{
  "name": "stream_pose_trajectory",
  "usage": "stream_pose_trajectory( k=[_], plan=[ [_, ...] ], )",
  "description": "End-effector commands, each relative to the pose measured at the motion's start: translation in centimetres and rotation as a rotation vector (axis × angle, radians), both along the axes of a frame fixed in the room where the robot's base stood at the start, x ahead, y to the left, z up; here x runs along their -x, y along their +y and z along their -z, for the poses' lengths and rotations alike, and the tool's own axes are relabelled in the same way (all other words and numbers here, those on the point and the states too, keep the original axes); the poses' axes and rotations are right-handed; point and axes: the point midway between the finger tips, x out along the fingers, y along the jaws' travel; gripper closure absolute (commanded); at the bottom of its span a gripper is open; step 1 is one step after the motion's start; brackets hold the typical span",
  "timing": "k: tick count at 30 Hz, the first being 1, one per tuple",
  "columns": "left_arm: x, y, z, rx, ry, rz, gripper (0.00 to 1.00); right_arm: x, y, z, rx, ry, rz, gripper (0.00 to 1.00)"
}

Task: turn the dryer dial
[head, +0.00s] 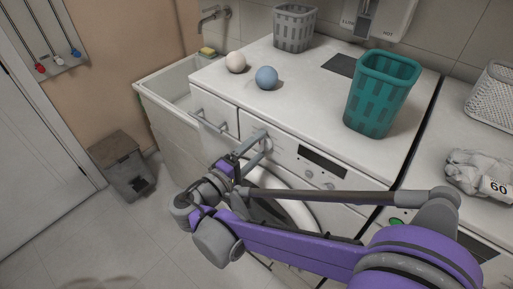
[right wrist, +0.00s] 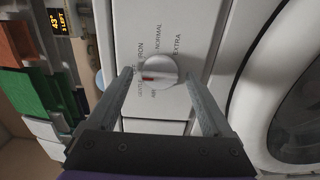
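The dryer dial (right wrist: 160,72) is a round whitish knob with a red mark on its left side, on the white front panel in the right wrist view. Labels around it include IRON, NORMAL and EXTRA; others are partly hidden by a finger. My right gripper (right wrist: 158,74) is open, with one fingertip on each side of the dial and small gaps beside it. In the head view my right gripper (head: 254,152) is at the panel of the white machine (head: 335,187). My left gripper is not in view.
A round glass door (right wrist: 300,125) is right of the dial in the right wrist view. On the machine top are a teal basket (head: 382,92), a grey basket (head: 293,28), a blue ball (head: 267,78) and a pale ball (head: 236,62). A grey bin (head: 124,165) stands on the floor.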

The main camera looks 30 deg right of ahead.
Motion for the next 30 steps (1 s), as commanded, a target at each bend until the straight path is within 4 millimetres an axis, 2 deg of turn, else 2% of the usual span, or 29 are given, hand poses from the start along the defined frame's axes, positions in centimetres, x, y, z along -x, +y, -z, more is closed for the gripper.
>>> stream_pose_trajectory(
  k=[1,2,13,22,30],
  plan=[
    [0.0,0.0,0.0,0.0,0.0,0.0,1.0,0.0,0.01,0.0,0.0,0.0,0.0,0.26],
    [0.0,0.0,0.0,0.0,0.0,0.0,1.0,0.0,0.01,0.0,0.0,0.0,0.0,0.31],
    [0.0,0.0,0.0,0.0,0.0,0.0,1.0,0.01,0.02,-0.01,0.0,0.0,0.0,0.98],
    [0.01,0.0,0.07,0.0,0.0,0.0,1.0,0.01,0.03,0.01,0.015,0.037,0.0,0.99],
    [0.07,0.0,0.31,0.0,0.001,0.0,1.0,0.01,0.03,0.02,0.078,0.188,0.001,0.99]
  ],
)
